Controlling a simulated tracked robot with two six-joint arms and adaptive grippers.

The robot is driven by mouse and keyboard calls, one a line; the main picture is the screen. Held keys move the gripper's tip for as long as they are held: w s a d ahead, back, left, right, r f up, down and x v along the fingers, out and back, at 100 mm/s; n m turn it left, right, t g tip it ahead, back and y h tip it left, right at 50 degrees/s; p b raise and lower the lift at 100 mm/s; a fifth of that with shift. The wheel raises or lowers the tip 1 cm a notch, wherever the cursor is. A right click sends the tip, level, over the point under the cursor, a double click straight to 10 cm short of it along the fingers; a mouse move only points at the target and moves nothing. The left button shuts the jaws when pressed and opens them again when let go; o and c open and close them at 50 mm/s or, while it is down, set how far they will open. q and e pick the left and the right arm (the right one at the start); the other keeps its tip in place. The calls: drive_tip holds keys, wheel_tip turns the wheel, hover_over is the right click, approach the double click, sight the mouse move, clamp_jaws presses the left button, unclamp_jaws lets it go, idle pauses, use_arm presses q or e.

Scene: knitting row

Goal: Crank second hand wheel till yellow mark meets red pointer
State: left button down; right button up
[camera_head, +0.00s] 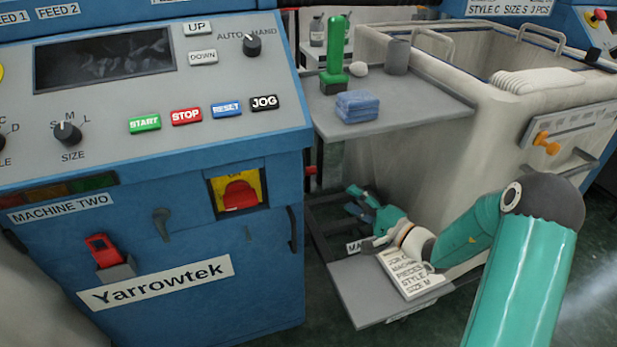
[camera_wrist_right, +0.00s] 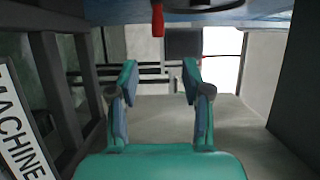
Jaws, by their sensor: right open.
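My right gripper (camera_head: 354,200) reaches low between the blue machine two and the pale bin, its fingers toward the machine's side. In the right wrist view my right gripper (camera_wrist_right: 160,72) is open, with nothing between its fingers. Above the fingers in that view, a small red part (camera_wrist_right: 157,20) hangs down beside a dark rounded part (camera_wrist_right: 203,5) at the top edge. I cannot tell whether the red part is the pointer or a handle. A small red part (camera_head: 310,170) also shows at the machine's right side. The hand wheel's face and yellow mark are not visible. My left gripper is not in view.
The blue machine two (camera_head: 200,290) fills the left. A grey shelf (camera_head: 430,110) with a green tool and blue cloths overhangs my right gripper. A lower grey shelf (camera_head: 360,295) carries a job card (camera_head: 410,275). The pale bin (camera_head: 450,150) stands to the right.

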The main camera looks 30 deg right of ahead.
sight(310, 171)
drive_tip(key=w+a, duration=0.1)
drive_tip(key=w, duration=0.4)
drive_tip(key=w+b, duration=0.1)
drive_tip(key=w, duration=0.5)
drive_tip(key=w+a+b, duration=0.1)
drive_tip(key=w, duration=0.4)
drive_tip(key=shift+w+a+f, duration=0.2)
drive_tip(key=shift+w+a, duration=0.1)
clamp_jaws()
